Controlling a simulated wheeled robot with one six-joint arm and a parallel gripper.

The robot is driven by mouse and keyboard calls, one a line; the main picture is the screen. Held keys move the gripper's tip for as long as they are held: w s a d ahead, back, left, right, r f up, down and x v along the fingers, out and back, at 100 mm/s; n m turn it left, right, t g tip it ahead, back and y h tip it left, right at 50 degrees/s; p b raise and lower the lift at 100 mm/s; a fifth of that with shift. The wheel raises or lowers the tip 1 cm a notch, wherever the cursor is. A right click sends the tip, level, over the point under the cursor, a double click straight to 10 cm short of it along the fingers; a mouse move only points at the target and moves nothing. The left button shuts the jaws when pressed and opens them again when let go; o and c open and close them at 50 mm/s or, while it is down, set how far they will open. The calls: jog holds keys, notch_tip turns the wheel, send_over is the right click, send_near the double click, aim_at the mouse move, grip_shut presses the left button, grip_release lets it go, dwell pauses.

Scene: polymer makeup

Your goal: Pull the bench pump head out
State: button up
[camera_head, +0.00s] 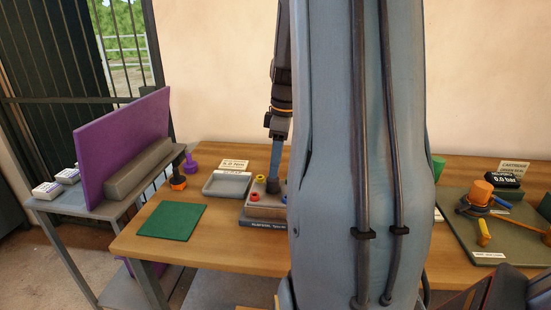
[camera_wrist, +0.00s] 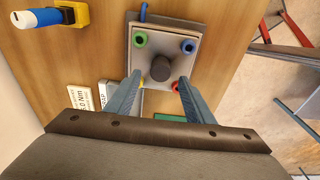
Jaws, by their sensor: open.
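A grey block, which looks like the bench pump head (camera_head: 256,205), sits on a dark labelled base on the wooden bench, partly hidden behind my arm. In the wrist view, the pump head (camera_wrist: 150,50) has a dark round knob (camera_wrist: 161,68) at its middle and green, blue, red and yellow rings at its corners. My gripper (camera_wrist: 160,77) is open, with one blue finger on each side of the knob. Neither finger visibly presses on it. In the head view, a finger of my gripper (camera_head: 274,176) reaches down close to the knob.
A grey tray (camera_head: 227,184) and a green mat (camera_head: 172,221) lie left of the pump head. Black-and-orange (camera_head: 178,183) and purple (camera_head: 191,163) knobbed pieces stand behind the mat. A dark board (camera_head: 470,235) with several tools lies at right. My arm hides the bench's middle.

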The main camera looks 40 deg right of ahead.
aim_at(273, 180)
jog(key=shift+w+a+f+p, duration=0.1)
jog(key=shift+f+p, duration=0.1)
jog(key=shift+f, duration=0.95)
jog(key=shift+w+a+f+p, duration=0.1)
jog(key=shift+a+f+p, duration=0.1)
jog(key=shift+f, duration=0.9)
jog(key=shift+w+a+f+p, duration=0.1)
jog(key=shift+f+p, duration=0.1)
jog(key=shift+f, duration=0.95)
grip_shut()
